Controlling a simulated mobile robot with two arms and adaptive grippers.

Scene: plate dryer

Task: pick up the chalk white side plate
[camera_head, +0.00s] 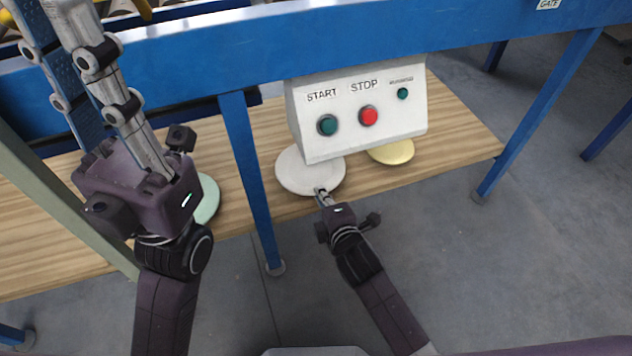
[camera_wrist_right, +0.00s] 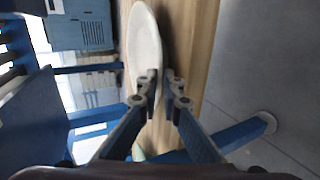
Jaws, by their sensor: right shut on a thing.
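The chalk white side plate (camera_head: 308,172) lies at the front of the wooden shelf, partly under the control box. In the right wrist view the plate (camera_wrist_right: 145,45) is seen nearly edge-on. My right gripper (camera_head: 321,192) is at the plate's near rim, shut on it; in the wrist view its fingertips (camera_wrist_right: 160,80) are close together at the rim. My left gripper (camera_head: 62,25) is raised at the upper left, away from this plate. The ends of its fingers are cut off by the frame, so its opening cannot be told.
A pale green plate (camera_head: 207,199) lies behind my left arm. A yellow plate (camera_head: 392,152) lies right of the white one, partly hidden by the control box (camera_head: 358,112). A blue leg (camera_head: 247,170) stands left of the white plate. Grey floor (camera_head: 480,270) is open in front.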

